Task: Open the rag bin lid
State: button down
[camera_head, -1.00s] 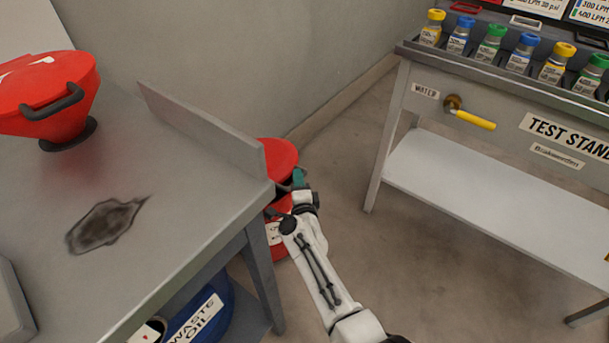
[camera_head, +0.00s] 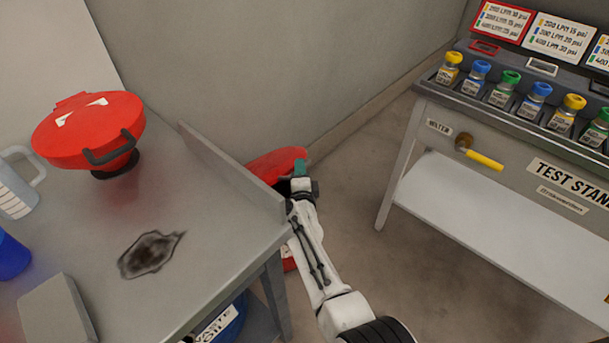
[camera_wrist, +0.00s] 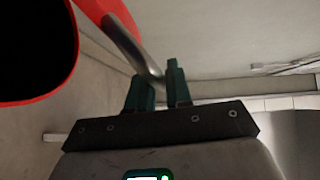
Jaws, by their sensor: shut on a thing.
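The rag bin is red and stands on the floor beyond the bench's right end. Its red lid (camera_head: 272,166) is tilted up in the head view. Part of the red bin body (camera_head: 288,262) shows below, between the bench and my arm. My gripper (camera_head: 301,168) is at the lid's right edge. In the wrist view, my gripper (camera_wrist: 158,80) is shut on a grey bar handle (camera_wrist: 130,45) that runs to a red part at the top. A dark round area (camera_wrist: 35,45) with a red rim fills the left. Bench and arm hide much of the bin.
The grey bench (camera_head: 215,235) with its raised end plate (camera_head: 235,170) is close to my arm's left. A red funnel-like container (camera_head: 88,130) stands on it. The test stand (camera_head: 510,180) with bottles is at the right. Floor between is open.

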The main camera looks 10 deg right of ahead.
jog(key=shift+w+a+r, duration=0.3)
jog(key=shift+w+r, duration=0.05)
jog(key=shift+r, duration=0.25)
jog(key=c, duration=1.1)
grip_release()
jog(key=shift+c, duration=0.2)
jog(key=shift+f, duration=0.1)
